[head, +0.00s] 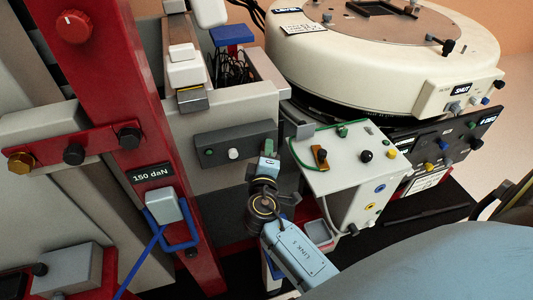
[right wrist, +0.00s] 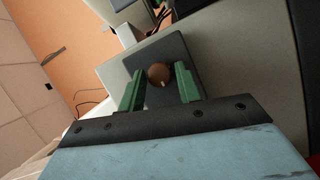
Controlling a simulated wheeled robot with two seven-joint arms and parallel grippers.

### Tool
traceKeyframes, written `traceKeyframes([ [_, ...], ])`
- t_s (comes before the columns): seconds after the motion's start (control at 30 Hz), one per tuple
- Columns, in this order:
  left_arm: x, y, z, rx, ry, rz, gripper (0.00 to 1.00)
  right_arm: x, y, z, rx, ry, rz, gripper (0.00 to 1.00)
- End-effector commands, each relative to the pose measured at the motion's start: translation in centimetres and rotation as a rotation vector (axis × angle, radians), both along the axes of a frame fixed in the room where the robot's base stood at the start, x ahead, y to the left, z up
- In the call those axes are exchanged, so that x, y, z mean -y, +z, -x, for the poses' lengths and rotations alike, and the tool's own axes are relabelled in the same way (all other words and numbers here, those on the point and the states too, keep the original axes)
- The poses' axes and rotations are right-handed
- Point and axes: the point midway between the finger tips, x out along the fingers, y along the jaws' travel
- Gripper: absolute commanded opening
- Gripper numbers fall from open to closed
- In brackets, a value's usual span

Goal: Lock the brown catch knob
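The brown catch knob (right wrist: 159,75) is round, with a small pale mark on its lower edge, and sits on a dark grey plate (right wrist: 174,48) in the right wrist view. My right gripper (right wrist: 160,84) is open, with one green finger on each side of the knob and a narrow gap showing on both sides. I cannot tell how deep the fingertips reach. In the head view my right gripper (head: 269,148) points away at the grey housing, and I cannot make out this knob there. My left gripper is not in view.
A dark grey box (head: 235,146) with a green and a white button is left of my right gripper. A pale control box (head: 345,185) with several knobs stands close on its right. A red column (head: 125,110) stands left, and a large round white unit (head: 385,60) is behind.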

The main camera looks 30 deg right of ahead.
Motion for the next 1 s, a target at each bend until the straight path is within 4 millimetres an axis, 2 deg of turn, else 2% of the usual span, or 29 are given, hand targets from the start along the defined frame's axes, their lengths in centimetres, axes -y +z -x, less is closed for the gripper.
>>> traceKeyframes([
  [0.03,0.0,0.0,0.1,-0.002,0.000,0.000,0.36,0.0,0.0,0.0,0.000,0.000,0.000,0.41],
  [0.1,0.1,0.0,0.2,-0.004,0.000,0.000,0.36,0.0,0.0,0.0,0.001,0.000,-0.001,0.48],
  [0.47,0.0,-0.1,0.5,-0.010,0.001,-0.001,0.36,-0.4,0.0,0.5,0.001,0.001,-0.003,0.48],
  [0.57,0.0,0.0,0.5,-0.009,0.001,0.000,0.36,-1.2,0.1,1.6,-0.001,0.002,-0.005,0.48],
  [1.0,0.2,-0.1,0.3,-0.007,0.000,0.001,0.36,-6.4,0.9,9.1,-0.002,0.000,-0.005,0.48],
])
